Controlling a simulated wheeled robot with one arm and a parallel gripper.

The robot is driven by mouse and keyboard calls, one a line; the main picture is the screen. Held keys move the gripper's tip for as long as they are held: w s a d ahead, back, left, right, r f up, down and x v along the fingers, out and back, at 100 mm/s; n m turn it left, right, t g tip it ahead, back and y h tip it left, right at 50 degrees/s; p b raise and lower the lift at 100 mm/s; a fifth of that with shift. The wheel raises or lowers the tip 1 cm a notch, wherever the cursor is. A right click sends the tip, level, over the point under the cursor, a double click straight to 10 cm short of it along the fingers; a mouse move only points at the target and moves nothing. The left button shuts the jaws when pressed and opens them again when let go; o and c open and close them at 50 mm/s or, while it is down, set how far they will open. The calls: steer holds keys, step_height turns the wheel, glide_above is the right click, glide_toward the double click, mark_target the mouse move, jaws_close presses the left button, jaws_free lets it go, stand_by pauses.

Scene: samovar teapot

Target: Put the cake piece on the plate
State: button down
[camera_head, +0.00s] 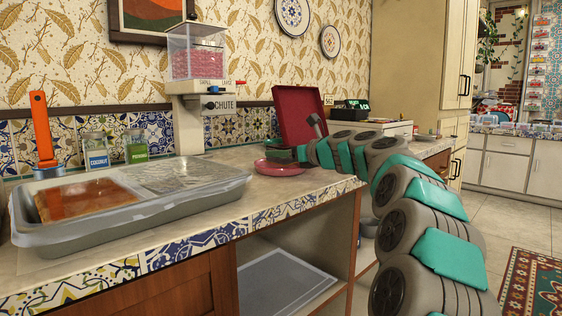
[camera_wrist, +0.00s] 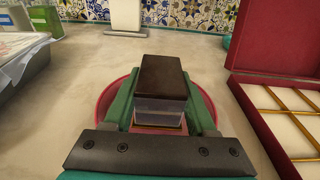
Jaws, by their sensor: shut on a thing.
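The cake piece (camera_wrist: 163,78) is a small block with a dark brown top and paler sides, seen from above in the wrist view. My gripper (camera_wrist: 162,98) has its green fingers on either side of the block and is shut on it. The round pink plate (camera_wrist: 108,97) lies under the block, its rim showing to both sides of the fingers. In the head view the plate (camera_head: 278,168) is on the counter, with my gripper (camera_head: 290,154) over it. I cannot tell whether the cake piece touches the plate.
An open red box (camera_wrist: 283,98) with gold dividers stands close to the right. A grey tray (camera_head: 70,232) with an orange-brown slab (camera_head: 88,198) is at the left. A chute dispenser (camera_head: 200,88) stands behind. Bare counter lies between tray and plate.

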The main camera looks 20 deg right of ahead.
steer(key=shift+f, duration=0.8)
steer(key=shift+c, duration=1)
jaws_free()
steer(key=shift+f, duration=0.1)
steer(key=shift+s+d+r, duration=0.15)
steer(key=shift+s+r, duration=0.05)
steer(key=shift+s, duration=0.1)
steer(key=p+v, duration=0.1)
steer(key=v, duration=1)
steer(key=shift+s, duration=0.2)
